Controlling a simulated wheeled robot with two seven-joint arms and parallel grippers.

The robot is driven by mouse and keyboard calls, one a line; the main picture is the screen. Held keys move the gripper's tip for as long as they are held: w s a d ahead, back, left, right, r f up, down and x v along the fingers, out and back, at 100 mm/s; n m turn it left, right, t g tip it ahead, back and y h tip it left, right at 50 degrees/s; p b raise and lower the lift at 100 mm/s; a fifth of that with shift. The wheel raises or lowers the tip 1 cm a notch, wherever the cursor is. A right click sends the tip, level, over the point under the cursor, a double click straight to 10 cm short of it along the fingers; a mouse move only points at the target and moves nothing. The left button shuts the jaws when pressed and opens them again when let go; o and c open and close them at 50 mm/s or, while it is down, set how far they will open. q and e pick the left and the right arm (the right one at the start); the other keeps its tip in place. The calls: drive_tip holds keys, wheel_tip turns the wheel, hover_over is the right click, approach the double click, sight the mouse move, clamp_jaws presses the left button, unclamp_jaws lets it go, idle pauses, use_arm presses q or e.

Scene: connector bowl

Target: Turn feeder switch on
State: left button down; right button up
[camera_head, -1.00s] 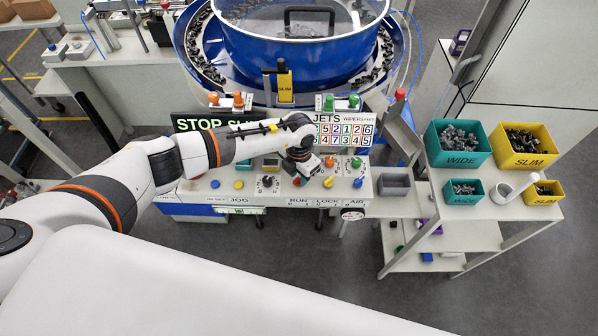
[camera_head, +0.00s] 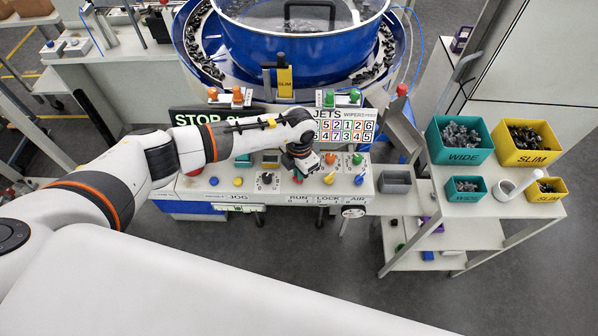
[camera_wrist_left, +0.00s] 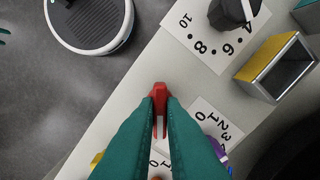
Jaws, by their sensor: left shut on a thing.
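The control panel (camera_head: 220,187) stands in front of the blue bowl. My left gripper (camera_head: 300,178) is over its middle, above the RUN label (camera_head: 298,198). In the left wrist view my left gripper (camera_wrist_left: 160,108) has its two teal fingers closed on a red switch handle (camera_wrist_left: 160,90). The red end sticks out past the fingertips. A red bit of the switch (camera_head: 297,180) shows under the gripper in the head view. A 0–1 mark (camera_wrist_left: 155,163) is partly hidden by the fingers. My right gripper is not in view.
A yellow lever (camera_head: 329,178) and a blue knob (camera_head: 358,181) sit right of the gripper. A black dial (camera_head: 266,178) is to its left. A grey tray (camera_head: 394,184) and a bin cart (camera_head: 480,205) stand at the right.

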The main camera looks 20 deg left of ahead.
use_arm(q)
drive_tip(key=m+b, duration=0.7)
drive_tip(key=b, duration=0.1)
drive_tip(key=m+b, duration=0.7)
drive_tip(key=b, duration=0.2)
drive_tip(key=shift+w+f+b, duration=0.1)
drive_tip(key=shift+f+b, duration=0.1)
drive_tip(key=shift+b, duration=0.1)
drive_tip(key=m+b, duration=0.2)
drive_tip(key=b, duration=0.1)
drive_tip(key=shift+r+m, duration=0.25)
drive_tip(key=shift+m, duration=0.15)
drive_tip(key=c, duration=1.5)
unclamp_jaws()
drive_tip(key=shift+r, duration=0.15)
